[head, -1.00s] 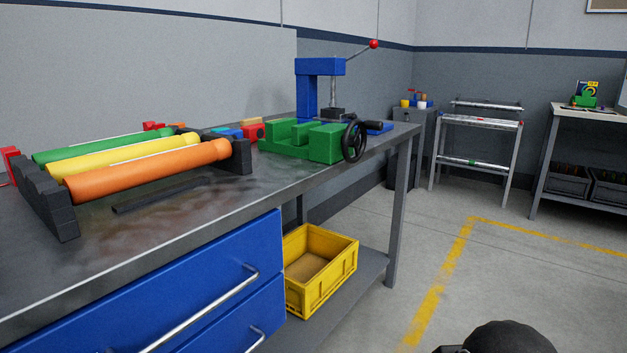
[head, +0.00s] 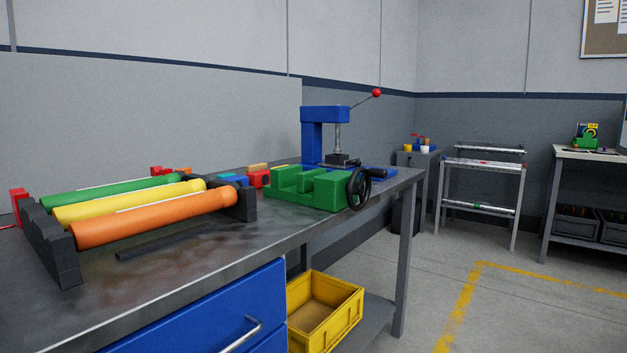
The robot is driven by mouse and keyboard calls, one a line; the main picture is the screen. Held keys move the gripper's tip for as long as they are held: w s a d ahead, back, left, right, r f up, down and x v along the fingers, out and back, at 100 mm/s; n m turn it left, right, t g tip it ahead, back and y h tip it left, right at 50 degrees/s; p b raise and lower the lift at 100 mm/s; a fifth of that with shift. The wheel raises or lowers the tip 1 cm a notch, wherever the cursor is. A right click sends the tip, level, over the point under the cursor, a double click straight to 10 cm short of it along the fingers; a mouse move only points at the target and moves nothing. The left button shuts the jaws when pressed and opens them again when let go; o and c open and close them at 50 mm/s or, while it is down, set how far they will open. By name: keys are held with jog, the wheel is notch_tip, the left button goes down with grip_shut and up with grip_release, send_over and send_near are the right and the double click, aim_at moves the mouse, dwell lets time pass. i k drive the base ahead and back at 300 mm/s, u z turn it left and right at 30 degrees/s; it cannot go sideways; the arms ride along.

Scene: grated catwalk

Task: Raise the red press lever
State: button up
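The blue press (head: 325,130) stands at the far end of the grey workbench, behind the green vise. Its lever (head: 365,100) is a thin metal rod with a red ball knob (head: 377,93). The rod slants up and to the right from the press head, so the knob sits above the head. A vertical metal ram (head: 337,137) hangs below the head over a dark block (head: 337,160). My gripper is not in view.
The green vise (head: 310,188) with a black handwheel (head: 359,188) stands in front of the press. Green, yellow and orange rollers (head: 155,218) lie in a dark rack at left. A yellow crate (head: 325,312) sits on the lower shelf. Floor at right is open.

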aim_at(376, 93)
jog(key=z, duration=0.75)
jog(key=i, duration=0.9)
jog(key=z, duration=0.45)
jog(key=i, duration=0.75)
jog(key=u, duration=0.35)
